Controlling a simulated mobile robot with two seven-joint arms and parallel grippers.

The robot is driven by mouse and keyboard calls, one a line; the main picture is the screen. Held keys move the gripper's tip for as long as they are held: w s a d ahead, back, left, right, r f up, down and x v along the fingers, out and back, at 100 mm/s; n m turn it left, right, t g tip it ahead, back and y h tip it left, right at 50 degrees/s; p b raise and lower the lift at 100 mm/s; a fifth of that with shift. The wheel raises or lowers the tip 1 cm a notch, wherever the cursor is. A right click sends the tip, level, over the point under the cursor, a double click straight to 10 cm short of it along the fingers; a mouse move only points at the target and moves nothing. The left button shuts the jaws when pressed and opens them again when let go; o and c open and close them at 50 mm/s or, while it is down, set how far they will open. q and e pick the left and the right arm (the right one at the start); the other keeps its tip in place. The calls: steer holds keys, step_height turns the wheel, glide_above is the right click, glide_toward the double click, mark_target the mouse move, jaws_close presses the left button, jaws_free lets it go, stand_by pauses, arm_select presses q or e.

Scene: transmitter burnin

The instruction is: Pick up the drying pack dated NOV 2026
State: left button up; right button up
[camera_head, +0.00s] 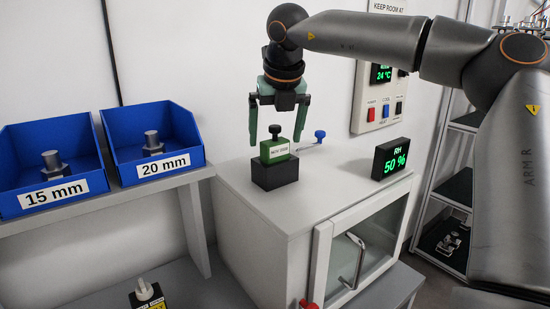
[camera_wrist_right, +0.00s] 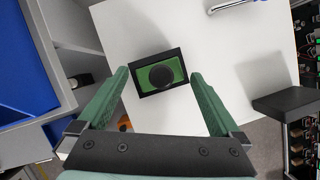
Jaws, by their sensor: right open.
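The drying pack (camera_head: 276,151) is a green block with a black knob on top and a white label that seems to read NOV 2026. It sits upright in a black holder (camera_head: 275,174) on top of the white cabinet. My right gripper (camera_head: 278,140) points down over the pack, its two green fingers open on either side, above the pack's body. In the right wrist view the pack (camera_wrist_right: 152,77) and its dark knob lie ahead of the fingertips (camera_wrist_right: 158,72), with nothing between the fingers held. My left gripper is not in view.
An RH 50 % display (camera_head: 391,158) stands on the cabinet (camera_head: 240,195) to the right. A blue-knobbed lever (camera_head: 320,135) is behind the pack. Blue bins marked 15 mm (camera_head: 50,165) and 20 mm (camera_head: 150,145) sit on a shelf at left. A control panel (camera_head: 380,95) hangs on the wall.

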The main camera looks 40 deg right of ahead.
steer(key=shift+x, duration=1.2)
steer(key=shift+w+r, duration=0.1)
steer(key=c, duration=1.3)
